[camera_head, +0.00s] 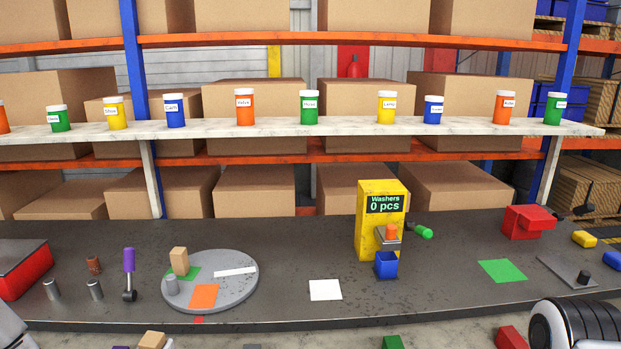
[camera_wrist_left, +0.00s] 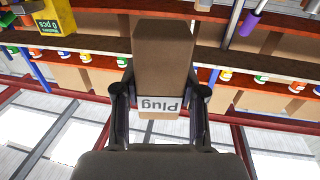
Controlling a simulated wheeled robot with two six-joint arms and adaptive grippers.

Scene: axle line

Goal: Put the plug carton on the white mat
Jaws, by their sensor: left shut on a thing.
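The plug carton (camera_wrist_left: 163,55) is a brown box with a white "Plug" label, upside down in the left wrist view. My left gripper (camera_wrist_left: 158,92) is shut on it, with a dark finger on each side. In the head view a tan box top (camera_head: 152,340) shows at the bottom edge, cut off; it seems to be this carton, held in front of the bench. The white mat (camera_head: 325,290) lies flat and bare on the dark bench, farther right. My right gripper is not in view.
A grey turntable (camera_head: 246,287) carries another tan carton (camera_head: 179,260), a grey cylinder and coloured patches. A purple-handled lever (camera_head: 129,270) stands left of it. A yellow washer dispenser (camera_head: 369,225) with a blue cup stands right behind the mat. The bench around the mat is clear.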

